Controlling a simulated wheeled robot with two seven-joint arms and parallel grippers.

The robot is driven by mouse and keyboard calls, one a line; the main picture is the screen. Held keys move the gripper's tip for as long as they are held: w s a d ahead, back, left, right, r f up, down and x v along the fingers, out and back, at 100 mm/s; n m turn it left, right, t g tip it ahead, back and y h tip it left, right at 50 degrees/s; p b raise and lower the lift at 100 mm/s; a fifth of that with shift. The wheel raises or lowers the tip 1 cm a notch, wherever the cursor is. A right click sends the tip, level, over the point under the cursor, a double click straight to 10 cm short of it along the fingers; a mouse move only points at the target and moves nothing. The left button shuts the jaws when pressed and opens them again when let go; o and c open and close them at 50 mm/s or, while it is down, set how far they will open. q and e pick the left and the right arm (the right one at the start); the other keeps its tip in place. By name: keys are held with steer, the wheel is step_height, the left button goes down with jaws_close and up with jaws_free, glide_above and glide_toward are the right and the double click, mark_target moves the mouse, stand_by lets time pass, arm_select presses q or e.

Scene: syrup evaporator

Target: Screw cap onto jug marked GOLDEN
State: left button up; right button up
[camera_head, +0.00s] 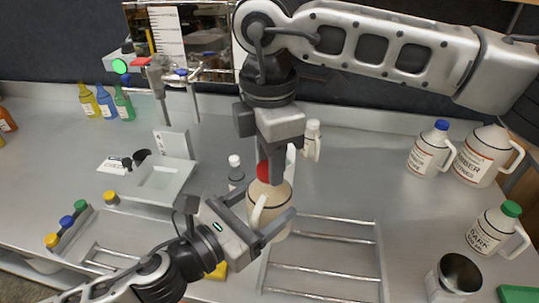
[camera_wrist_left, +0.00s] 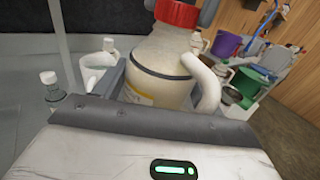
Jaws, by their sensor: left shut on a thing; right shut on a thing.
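A cream jug (camera_head: 270,197) with a side handle stands at the middle of the steel counter, near the wire rack; its label faces away in the head view. My left gripper (camera_head: 266,220) is shut around its body. In the left wrist view the jug (camera_wrist_left: 158,70) looks upright with part of a yellowish label, no readable name. A red cap (camera_head: 263,171) is at the top of the jug, and it also shows in the left wrist view (camera_wrist_left: 176,13). My right gripper (camera_head: 272,158) points down from above, shut on the cap. The threads are hidden.
A wire rack (camera_head: 322,267) lies right of the jug. A small white-capped bottle (camera_head: 236,174) stands close on the left, beside a scale (camera_head: 158,180). Blue-capped (camera_head: 428,153), AMBER (camera_head: 484,158) and green-capped DARK (camera_head: 490,232) jugs and a metal cup (camera_head: 438,284) stand right.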

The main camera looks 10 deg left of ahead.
steer(key=shift+m, duration=1.2)
steer(key=o, duration=0.9)
steer(key=shift+o, duration=0.2)
steer(key=shift+r, duration=0.1)
steer(key=shift+r, duration=2.15)
steer(key=shift+c, duration=0.2)
